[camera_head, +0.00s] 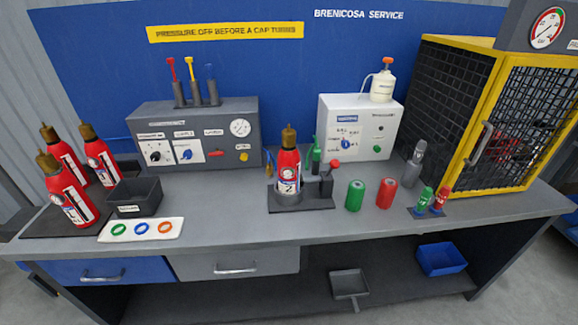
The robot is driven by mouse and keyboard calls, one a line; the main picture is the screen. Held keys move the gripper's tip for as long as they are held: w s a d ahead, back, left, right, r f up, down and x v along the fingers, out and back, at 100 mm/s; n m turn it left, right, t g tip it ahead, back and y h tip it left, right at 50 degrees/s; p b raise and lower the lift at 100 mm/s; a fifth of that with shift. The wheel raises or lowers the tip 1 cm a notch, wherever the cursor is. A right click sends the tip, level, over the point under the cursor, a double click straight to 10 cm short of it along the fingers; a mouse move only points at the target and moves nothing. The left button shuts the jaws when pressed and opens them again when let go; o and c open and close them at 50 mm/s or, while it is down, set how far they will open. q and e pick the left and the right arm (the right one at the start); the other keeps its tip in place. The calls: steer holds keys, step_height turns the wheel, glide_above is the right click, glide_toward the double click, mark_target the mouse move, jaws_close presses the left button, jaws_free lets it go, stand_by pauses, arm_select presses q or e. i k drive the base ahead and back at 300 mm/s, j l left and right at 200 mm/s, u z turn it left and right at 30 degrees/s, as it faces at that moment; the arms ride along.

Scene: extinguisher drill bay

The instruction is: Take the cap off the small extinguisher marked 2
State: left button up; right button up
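One small red extinguisher (288,163) stands upright in a dark holder (310,203) at the middle of the bench, with its brass-coloured cap (289,138) on top. Three more red extinguishers with brass-coloured tops stand on a dark mat at the left: a front one (66,190), a back left one (63,154) and a right one (100,157). Neither of my grippers is in view.
A grey panel box (220,120) and a white box (345,152) stand behind. A black bin (135,197) and a white tray with coloured rings (170,235) are at left. Green (355,195) and red (385,194) cylinders stand right of the holder. A yellow-framed cage (490,125) fills the right.

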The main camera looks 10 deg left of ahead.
mark_target(288, 163)
steer(key=i+j+z, duration=0.15)
steer(key=j, duration=0.25)
steer(key=i+j+z, duration=0.15)
steer(key=j, duration=0.25)
steer(key=i+j+z, duration=0.15)
steer(key=j, duration=0.25)
steer(key=j+z, duration=0.15)
steer(key=j, duration=0.25)
